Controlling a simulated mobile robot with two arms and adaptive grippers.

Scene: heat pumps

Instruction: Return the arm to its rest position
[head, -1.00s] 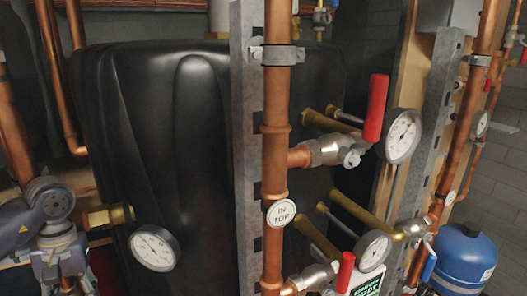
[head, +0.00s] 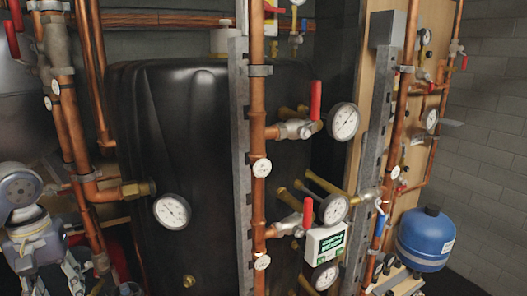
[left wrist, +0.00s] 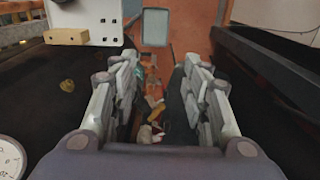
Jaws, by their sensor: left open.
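My left arm stands at the lower left of the head view, its grey wrist in front of the pipes. Its gripper (head: 72,278) is low at the left edge, partly cut off by the frame. In the left wrist view the two jointed grey fingers of the left gripper (left wrist: 158,70) are spread apart with nothing between them. My right arm and gripper are in neither view.
A large black tank (head: 185,110) fills the middle. Copper pipes (head: 258,110), gauges (head: 343,121) and red-handled valves (head: 315,100) stand in front and to its right. A blue vessel (head: 425,238) is at the lower right. A gauge (head: 172,211) sits close to my left arm.

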